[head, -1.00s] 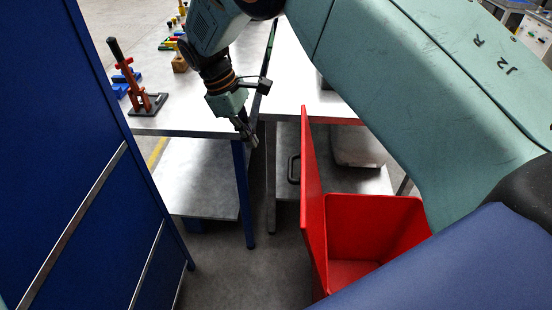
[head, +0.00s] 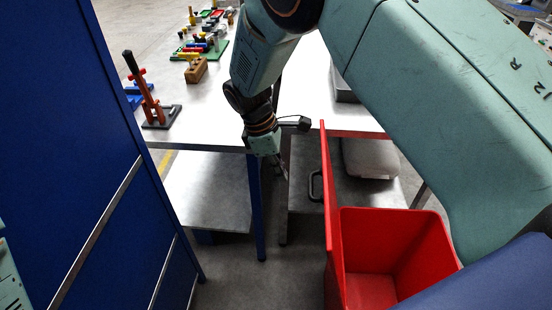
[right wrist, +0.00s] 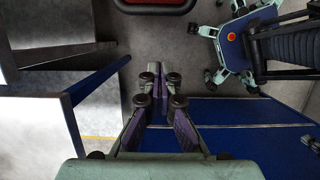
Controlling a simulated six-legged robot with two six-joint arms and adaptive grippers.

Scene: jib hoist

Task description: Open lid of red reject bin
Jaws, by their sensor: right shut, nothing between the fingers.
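The red reject bin (head: 400,245) stands on the floor at the lower right of the head view, its inside visible. Its red lid (head: 332,215) stands upright along the bin's left side, seen nearly edge-on. A black handle (head: 314,186) sticks out from the lid's left face. My right gripper (head: 284,172) is shut and empty, just left of the handle and apart from it. In the right wrist view the shut fingers (right wrist: 159,78) point toward a red part (right wrist: 155,4) cut off at the top edge. My left gripper is not in view.
A metal-topped table (head: 215,100) with blue legs stands left of my right gripper. A second table (head: 308,80) is behind the bin. A tall blue cabinet (head: 75,130) fills the left side. Grey floor (head: 240,285) is clear between cabinet and bin.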

